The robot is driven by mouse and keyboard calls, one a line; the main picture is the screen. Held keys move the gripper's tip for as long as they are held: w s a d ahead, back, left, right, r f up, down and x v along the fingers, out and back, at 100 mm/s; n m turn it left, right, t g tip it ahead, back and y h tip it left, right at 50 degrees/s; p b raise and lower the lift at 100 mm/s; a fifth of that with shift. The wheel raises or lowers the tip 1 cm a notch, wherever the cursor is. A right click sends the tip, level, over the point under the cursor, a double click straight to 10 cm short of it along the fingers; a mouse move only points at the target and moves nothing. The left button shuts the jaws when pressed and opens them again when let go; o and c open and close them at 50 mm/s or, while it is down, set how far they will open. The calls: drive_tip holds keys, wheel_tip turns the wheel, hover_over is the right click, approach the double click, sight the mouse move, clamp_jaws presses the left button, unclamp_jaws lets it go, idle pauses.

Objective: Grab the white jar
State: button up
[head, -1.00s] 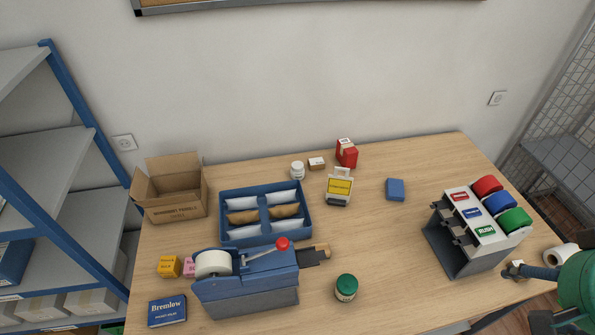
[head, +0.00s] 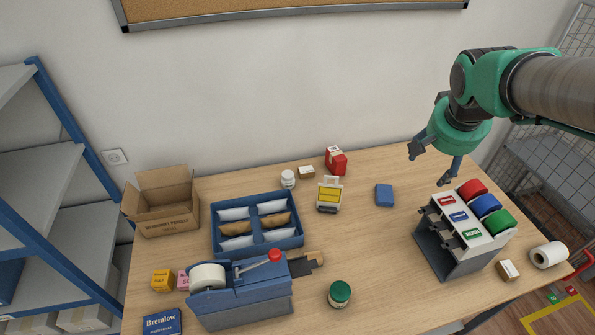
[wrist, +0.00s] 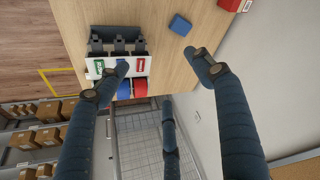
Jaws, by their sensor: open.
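The white jar (head: 288,179) stands upright at the back of the table, behind the blue tray, in the head view. A small brown and white box is close at its right. My gripper (head: 432,165) is open and empty above the back right of the table, behind the label dispenser and well to the right of the jar. In the wrist view my gripper (wrist: 160,68) has its fingers wide apart, with the dispenser and the table edge beyond them. The jar does not show in the wrist view.
The label dispenser (head: 464,240) stands at the right. A red box (head: 336,161), a yellow-labelled item (head: 329,195) and a blue box (head: 384,195) lie between gripper and jar. The blue tray (head: 257,244) and open carton (head: 163,205) are at left. A green-lidded jar (head: 339,294) stands in front.

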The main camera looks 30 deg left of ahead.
drive_tip(key=w+a+f, duration=0.2)
drive_tip(key=w+a, duration=0.1)
drive_tip(key=a, duration=0.3)
drive_tip(key=w+a+f, duration=0.3)
drive_tip(key=a, duration=0.3)
drive_tip(key=n+p, duration=0.2)
approach(288, 176)
wheel_tip(288, 176, up, 2)
drive_tip(key=shift+s+d+r+y, duration=0.15)
drive_tip(key=shift+d+y, duration=0.15)
drive_tip(key=shift+g, duration=0.3)
drive_tip(key=x, duration=0.8)
drive_tip(key=shift+f, duration=0.25)
drive_tip(key=shift+f, duration=0.1)
